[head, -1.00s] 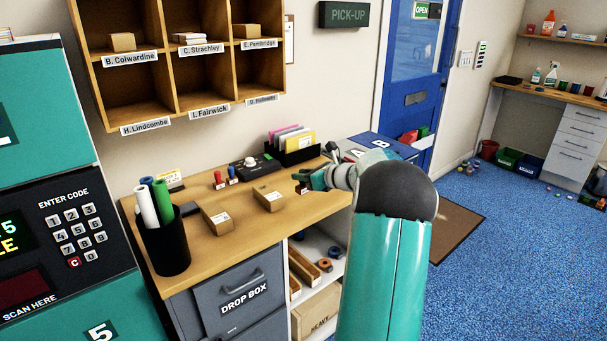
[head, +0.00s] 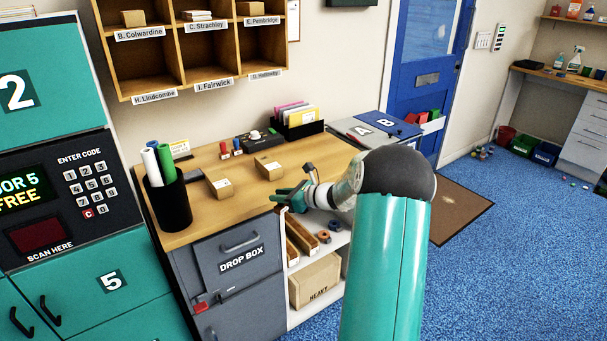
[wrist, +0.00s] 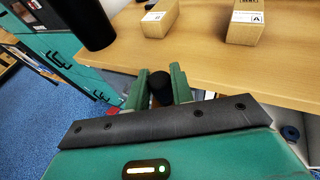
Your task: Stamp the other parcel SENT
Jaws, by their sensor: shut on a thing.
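Two small brown parcels lie on the wooden counter: the left parcel (head: 219,187) and the right parcel (head: 269,167). Both show in the wrist view, left (wrist: 160,18) and right (wrist: 246,22), each with a white label on its near side. The right one has a dark boxed mark on top that seems to read SENT; no such mark is visible on the left one. My gripper (head: 281,199) is at the counter's front edge, to the right of the left parcel. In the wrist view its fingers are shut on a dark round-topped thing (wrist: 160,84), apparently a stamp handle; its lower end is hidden.
A black cup of rolls (head: 171,206) stands at the counter's left end. Below are the drop box (head: 240,255) and an open shelf.

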